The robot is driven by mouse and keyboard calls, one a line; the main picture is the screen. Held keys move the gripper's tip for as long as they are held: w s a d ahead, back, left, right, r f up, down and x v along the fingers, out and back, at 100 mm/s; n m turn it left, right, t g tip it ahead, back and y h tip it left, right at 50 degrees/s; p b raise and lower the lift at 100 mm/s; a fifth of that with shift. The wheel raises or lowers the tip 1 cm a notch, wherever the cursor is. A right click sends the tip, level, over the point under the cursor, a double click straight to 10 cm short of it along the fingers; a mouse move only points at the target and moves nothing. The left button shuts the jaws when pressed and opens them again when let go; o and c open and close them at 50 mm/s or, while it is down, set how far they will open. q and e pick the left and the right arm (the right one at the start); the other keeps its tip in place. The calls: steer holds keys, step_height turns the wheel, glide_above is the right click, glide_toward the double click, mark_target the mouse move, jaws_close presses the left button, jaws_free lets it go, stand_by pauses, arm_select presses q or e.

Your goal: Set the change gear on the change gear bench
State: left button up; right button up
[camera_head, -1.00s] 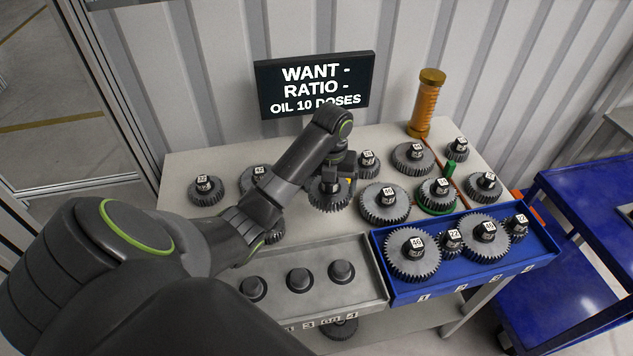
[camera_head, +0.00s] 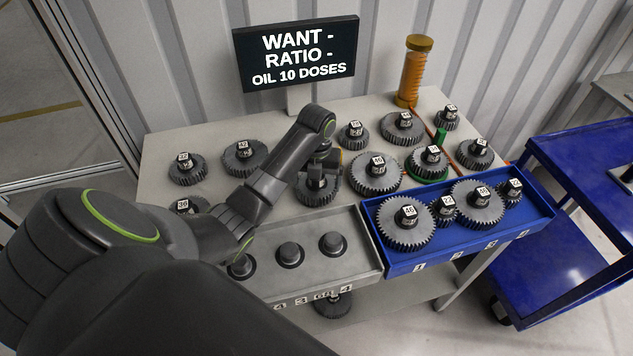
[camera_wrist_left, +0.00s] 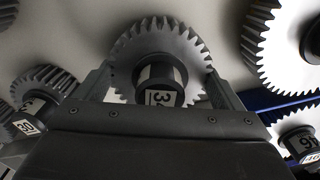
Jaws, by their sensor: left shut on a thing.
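Several other labelled gears stand on the bench, such as the large gear (camera_head: 362,184) just right of the held one. My right gripper is not in view.
The grey tray (camera_head: 372,262) with dark round posts is at the front. Beside it, a blue tray (camera_head: 395,265) holds several gears. A sign (camera_head: 296,88) and an orange cylinder (camera_head: 411,75) stand at the back. A blue cart (camera_head: 560,250) is at right.

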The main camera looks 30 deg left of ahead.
arm_select(q)
steer(key=shift+w+f, duration=0.1)
steer(key=shift+f, duration=0.25)
steer(key=o, duration=1.3)
steer(key=shift+f, duration=0.1)
steer(key=shift+r, duration=0.45)
step_height(320, 180, up, 5)
steer(key=shift+r, duration=0.1)
step_height(320, 180, up, 4)
steer(key=p, duration=0.4)
steer(key=shift+r+p, duration=0.15)
steer(key=shift+p, duration=0.15)
steer(key=shift+r+p, duration=0.95)
steer(key=shift+d+f, duration=0.1)
